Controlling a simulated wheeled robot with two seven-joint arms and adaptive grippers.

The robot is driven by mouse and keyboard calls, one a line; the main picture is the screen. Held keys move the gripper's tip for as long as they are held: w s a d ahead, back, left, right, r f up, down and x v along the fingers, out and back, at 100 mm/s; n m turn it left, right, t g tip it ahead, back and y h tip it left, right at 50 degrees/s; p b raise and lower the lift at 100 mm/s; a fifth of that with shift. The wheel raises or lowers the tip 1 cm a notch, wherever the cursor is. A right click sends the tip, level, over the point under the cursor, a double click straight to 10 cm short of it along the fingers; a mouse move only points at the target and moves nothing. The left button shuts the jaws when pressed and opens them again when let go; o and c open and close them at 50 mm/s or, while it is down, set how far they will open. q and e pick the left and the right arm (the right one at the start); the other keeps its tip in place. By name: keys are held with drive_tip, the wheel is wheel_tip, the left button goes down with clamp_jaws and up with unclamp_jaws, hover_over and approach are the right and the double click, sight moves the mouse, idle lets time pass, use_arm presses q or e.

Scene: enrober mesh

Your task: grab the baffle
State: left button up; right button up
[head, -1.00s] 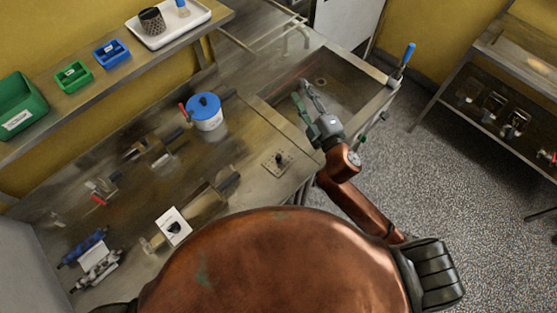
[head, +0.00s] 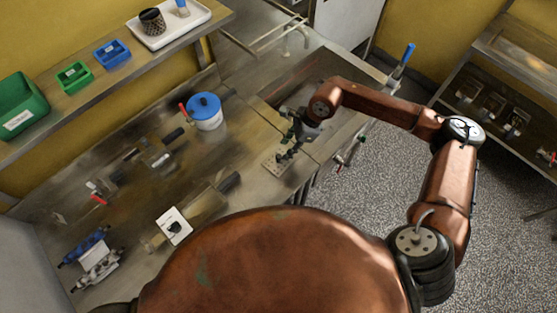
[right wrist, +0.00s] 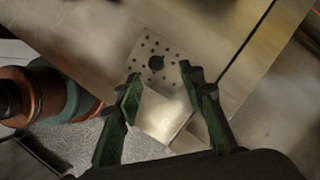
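The baffle appears to be the small metal plate (head: 270,163) with rows of holes, at the right part of the steel worktop in the head view. In the right wrist view the same plate (right wrist: 148,55) shows a round dark spot in its middle, which may be a knob or a hole. My right gripper (head: 284,156) is over the plate and partly covers it. In the right wrist view its green fingers (right wrist: 160,82) are spread apart with nothing between them, pointing at the plate. I cannot tell the exact gap to it. My left gripper is not in view.
A sink basin (head: 322,75) lies behind my right gripper. A white tub with a blue lid (head: 204,106) stands to its left. Metal parts and a white card (head: 173,226) lie on the worktop. A shelf (head: 130,68) with bins runs along the wall.

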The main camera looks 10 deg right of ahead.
sight(280, 156)
drive_tip(key=x, duration=0.4)
drive_tip(key=p+x, duration=0.1)
drive_tip(key=x, duration=0.1)
drive_tip(key=shift+s+a+f, duration=0.15)
drive_tip(key=shift+a, duration=0.25)
drive_tip(key=shift+c, duration=0.7)
clamp_jaws()
